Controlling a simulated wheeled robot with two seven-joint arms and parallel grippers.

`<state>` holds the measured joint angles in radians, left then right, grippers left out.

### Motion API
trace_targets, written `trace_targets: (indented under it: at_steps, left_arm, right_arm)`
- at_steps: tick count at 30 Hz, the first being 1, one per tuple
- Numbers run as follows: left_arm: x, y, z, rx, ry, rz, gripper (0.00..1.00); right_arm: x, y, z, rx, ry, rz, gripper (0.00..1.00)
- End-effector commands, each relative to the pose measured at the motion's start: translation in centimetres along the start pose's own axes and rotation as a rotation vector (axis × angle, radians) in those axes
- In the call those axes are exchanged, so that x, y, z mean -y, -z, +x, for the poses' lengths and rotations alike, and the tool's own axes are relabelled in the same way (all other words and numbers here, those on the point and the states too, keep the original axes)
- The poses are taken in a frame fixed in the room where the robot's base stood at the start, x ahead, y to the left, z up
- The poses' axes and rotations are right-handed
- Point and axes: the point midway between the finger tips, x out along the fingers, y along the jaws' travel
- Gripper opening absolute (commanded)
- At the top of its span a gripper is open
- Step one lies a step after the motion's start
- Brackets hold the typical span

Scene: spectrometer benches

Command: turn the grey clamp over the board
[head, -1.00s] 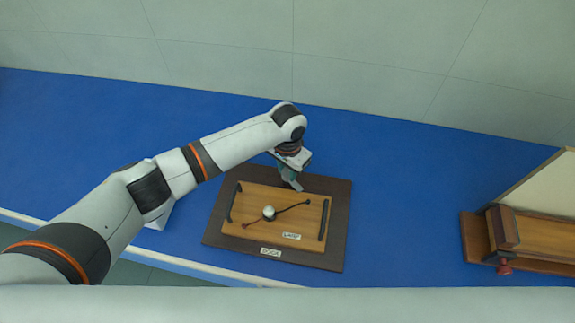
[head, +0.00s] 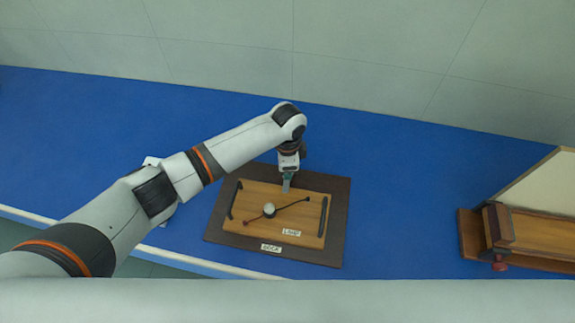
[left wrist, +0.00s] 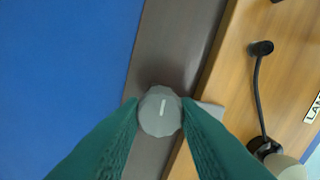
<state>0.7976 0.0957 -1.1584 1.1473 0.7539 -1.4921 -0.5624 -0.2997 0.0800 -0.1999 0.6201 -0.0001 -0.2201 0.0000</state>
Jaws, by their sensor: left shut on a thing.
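The grey clamp (left wrist: 160,112) shows in the left wrist view as a faceted round knob with a pale line on top. A flat grey tab reaches right from it and overlaps the edge of the wooden board (left wrist: 232,85). My left gripper (left wrist: 160,116) is shut on the knob, a green finger on each side. In the head view my left gripper (head: 286,186) is at the back edge of the board (head: 262,228), and the clamp is mostly hidden there. My right gripper is in neither view.
The board has black handles at both ends, a round pale knob (head: 269,209), dark leads and a LAMP label. It lies on a dark dock plate (head: 338,215) on the blue bench. A wooden device (head: 500,230) stands at the right. The blue bench between is clear.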

Motion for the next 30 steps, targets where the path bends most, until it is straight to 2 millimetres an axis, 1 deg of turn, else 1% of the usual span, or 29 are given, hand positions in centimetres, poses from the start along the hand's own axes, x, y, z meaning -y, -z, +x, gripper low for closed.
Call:
trace_targets:
  at_steps: [7, 20, 21, 23, 24, 25, 30]
  left_arm:
    - [-0.13, -0.12, -0.2, 0.004, -0.004, 0.057, 0.06]
    - [-0.14, -0.15, -0.22, 0.005, -0.004, 0.066, 0.06]
    - [-0.14, -0.15, -0.22, 0.005, -0.004, 0.066, 0.32]
    - [-0.12, -0.14, -0.21, 0.005, -0.004, 0.066, 0.42]
    - [-0.11, -0.13, -0.19, 0.004, -0.003, 0.066, 0.48]
    - [-0.09, -0.13, -0.17, 0.004, -0.003, 0.066, 0.5]
    - [-0.05, -0.08, -0.1, 0.003, -0.002, 0.065, 0.5]
  right_arm:
    - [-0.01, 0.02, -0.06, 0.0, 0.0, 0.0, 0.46]
    - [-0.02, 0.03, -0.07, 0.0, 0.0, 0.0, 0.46]
    - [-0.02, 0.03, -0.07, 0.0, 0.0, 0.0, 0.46]
    - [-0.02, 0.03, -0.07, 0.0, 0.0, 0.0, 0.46]
    - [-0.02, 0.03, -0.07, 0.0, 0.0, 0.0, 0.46]
    - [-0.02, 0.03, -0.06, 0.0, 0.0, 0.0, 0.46]
    - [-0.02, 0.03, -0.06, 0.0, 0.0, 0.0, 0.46]
